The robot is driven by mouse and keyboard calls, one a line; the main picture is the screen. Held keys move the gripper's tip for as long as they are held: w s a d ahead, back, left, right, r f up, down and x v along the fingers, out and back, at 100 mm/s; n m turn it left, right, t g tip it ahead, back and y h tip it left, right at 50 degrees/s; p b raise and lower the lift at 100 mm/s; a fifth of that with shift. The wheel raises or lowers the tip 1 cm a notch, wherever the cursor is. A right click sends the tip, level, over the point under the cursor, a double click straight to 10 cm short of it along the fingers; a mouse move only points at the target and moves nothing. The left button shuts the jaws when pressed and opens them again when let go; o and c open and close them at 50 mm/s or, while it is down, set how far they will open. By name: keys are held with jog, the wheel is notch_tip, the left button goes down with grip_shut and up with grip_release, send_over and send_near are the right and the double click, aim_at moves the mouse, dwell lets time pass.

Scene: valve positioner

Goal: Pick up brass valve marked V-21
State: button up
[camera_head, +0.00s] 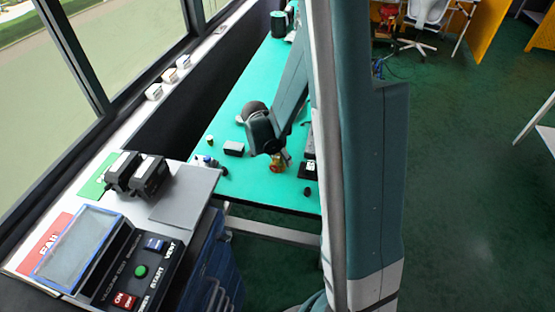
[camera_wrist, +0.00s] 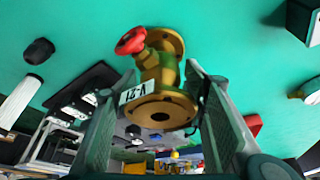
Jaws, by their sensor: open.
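In the wrist view my gripper (camera_wrist: 148,80) is open, with one finger on each side of the valve. The left finger is close to the tag, and the right finger is close to the body. I cannot tell whether either finger touches it. The round flange opening faces the wrist camera.
On the green bench (camera_head: 240,95), a small dark box (camera_head: 234,148) and several small parts lie left of the valve. A black tray (camera_wrist: 85,88) with labelled items lies beside it. A control panel (camera_head: 135,265) with buttons stands at the front left.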

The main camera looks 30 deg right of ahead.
jog(key=shift+c, duration=0.7)
grip_shut()
jog(key=shift+r, duration=0.15)
jog(key=shift+r+p, duration=1.05)
jog(key=shift+r, duration=3.85)
